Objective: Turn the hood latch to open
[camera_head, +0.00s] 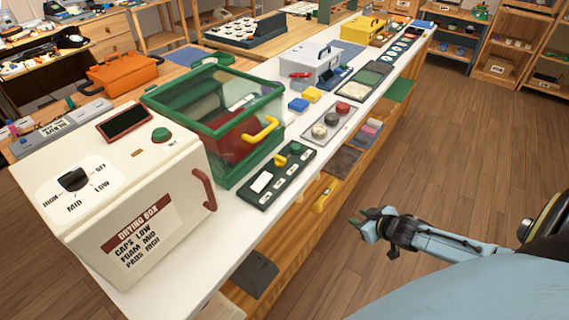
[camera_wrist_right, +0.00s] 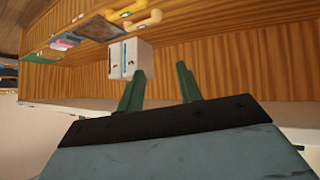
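A green-framed hood with clear panes (camera_head: 218,95) stands on the white bench and looks closed. A yellow handle (camera_head: 260,131) is on its front right side. A dark green panel (camera_head: 276,175) lies in front of it, with a small yellow lever (camera_head: 281,160) that may be the latch; its labels are too small to read. My right gripper (camera_head: 368,226) is out over the floor, right of the bench and apart from the hood and panel. In the right wrist view its two green fingers (camera_wrist_right: 160,88) are apart with nothing between them. My left gripper is not in view.
A cream drying box (camera_head: 130,190) with a dial stands left of the hood. Farther along the bench are buttons, a grey box (camera_head: 315,62) and a yellow box (camera_head: 362,29). Wooden shelving (camera_wrist_right: 225,60) is under the bench. The floor (camera_head: 455,150) to the right is clear.

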